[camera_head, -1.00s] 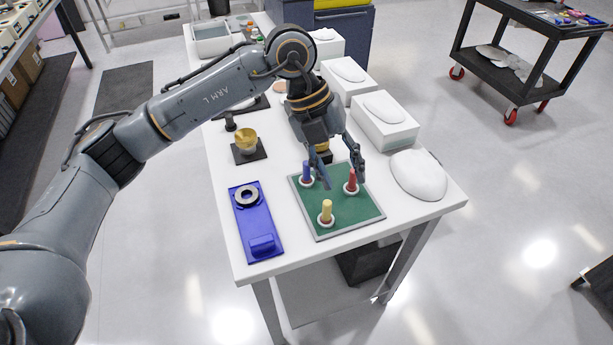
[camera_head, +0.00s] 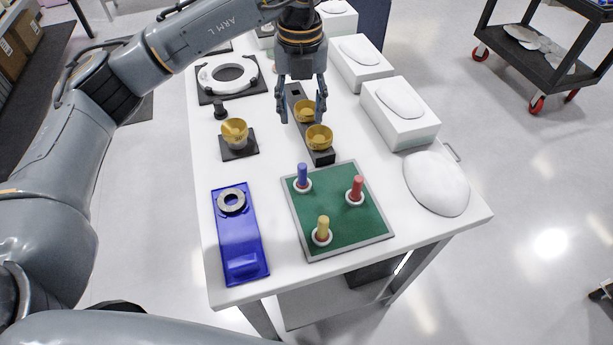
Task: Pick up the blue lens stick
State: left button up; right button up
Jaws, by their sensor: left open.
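The blue lens stick (camera_head: 302,174) stands upright in a white ring on a green board with a grey rim (camera_head: 350,251). A red stick (camera_head: 356,186) stands to its right and a yellow stick (camera_head: 323,227) stands in front, each in its own white ring. My left gripper (camera_head: 302,116) is open and empty, with its fingers pointing down. In the picture it is above and behind the blue stick, by the gold cups, and apart from the stick. My right gripper is not in view.
Two gold cups (camera_head: 319,137) sit on a dark strip behind the board. Another gold cup (camera_head: 234,131) stands on a black base at left. A blue fixture (camera_head: 238,240) with a grey ring lies left of the board. White blocks (camera_head: 400,116) and a white dome (camera_head: 436,183) line the right.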

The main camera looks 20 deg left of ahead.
pick_arm(q)
jog(key=b, duration=0.4)
send_over(303, 164)
notch_tip(303, 164, down, 5)
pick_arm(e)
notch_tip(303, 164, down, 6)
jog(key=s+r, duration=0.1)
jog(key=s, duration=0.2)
pick_arm(q)
jog(key=f, duration=0.3)
jog(key=shift+s+f+p, duration=0.2)
jog(key=shift+f+p, duration=0.1)
jog(key=shift+p, duration=0.1)
notch_tip(303, 164, down, 4)
jog(key=shift+w+f+p, duration=0.1)
jog(key=shift+p, duration=0.3)
jog(key=shift+f, duration=0.55)
jog(key=shift+f+p, duration=0.35)
jog(key=shift+p, duration=0.1)
notch_tip(303, 164, down, 4)
jog(key=shift+a+r+p, duration=0.1)
jog(key=shift+r+p, duration=0.1)
jog(key=shift+p, duration=0.55)
jog(key=shift+f, duration=0.35)
grip_shut()
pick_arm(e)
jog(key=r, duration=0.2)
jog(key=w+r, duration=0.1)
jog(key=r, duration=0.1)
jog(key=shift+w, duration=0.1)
